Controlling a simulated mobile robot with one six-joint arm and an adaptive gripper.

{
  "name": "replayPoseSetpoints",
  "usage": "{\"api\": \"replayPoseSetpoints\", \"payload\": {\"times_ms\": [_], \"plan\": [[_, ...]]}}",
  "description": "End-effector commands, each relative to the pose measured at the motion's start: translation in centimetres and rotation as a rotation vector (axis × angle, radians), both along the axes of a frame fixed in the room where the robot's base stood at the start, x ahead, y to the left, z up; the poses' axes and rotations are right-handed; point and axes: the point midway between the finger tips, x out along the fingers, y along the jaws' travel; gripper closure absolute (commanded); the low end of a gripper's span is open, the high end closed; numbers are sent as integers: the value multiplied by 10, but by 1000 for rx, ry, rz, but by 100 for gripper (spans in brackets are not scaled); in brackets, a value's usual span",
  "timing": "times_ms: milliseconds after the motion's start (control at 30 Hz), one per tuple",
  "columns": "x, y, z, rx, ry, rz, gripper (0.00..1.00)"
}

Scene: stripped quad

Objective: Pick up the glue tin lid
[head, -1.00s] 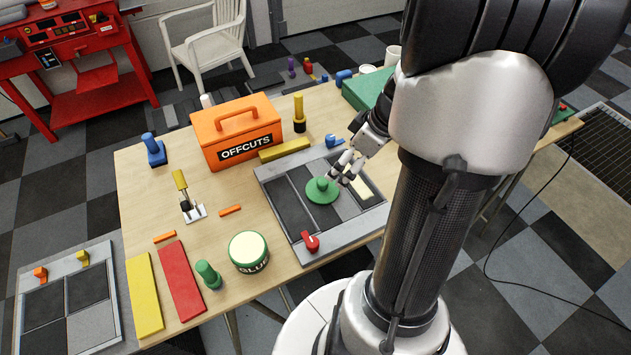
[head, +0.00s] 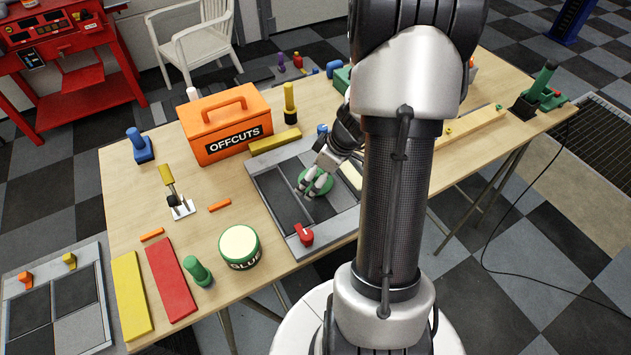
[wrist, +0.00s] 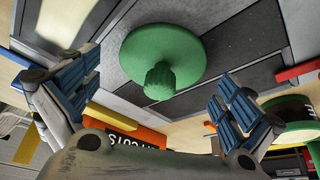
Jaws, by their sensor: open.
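The glue tin lid is a green disc with a ribbed knob. In the head view the lid (head: 318,185) lies on the grey panelled tray (head: 272,208), partly hidden by my gripper. In the wrist view the lid (wrist: 180,50) lies ahead of the fingers, its knob (wrist: 159,80) pointing toward me between them. My gripper (head: 312,184) is open, with its fingers apart on either side of the knob (wrist: 155,105) and nothing between the pads. I cannot tell whether a finger touches the lid. The glue tin (head: 239,247) stands to the left of the tray.
The orange OFFCUTS box (head: 225,130) stands behind the tray. A red clamp piece (head: 304,236) sits on the tray's near edge. A yellow bar (head: 274,140) lies behind it. Red (head: 170,280) and yellow (head: 131,295) strips lie at the left front.

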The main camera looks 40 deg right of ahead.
Motion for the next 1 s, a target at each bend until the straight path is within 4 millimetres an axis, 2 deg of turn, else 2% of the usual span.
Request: {"api": "replayPoseSetpoints", "payload": {"times_ms": [200, 800, 1000], "plan": [[1, 0, 0, 0, 0, 0, 0], [0, 0, 0, 0, 0, 0, 39], [0, 0, 0, 0, 0, 0, 41]]}}
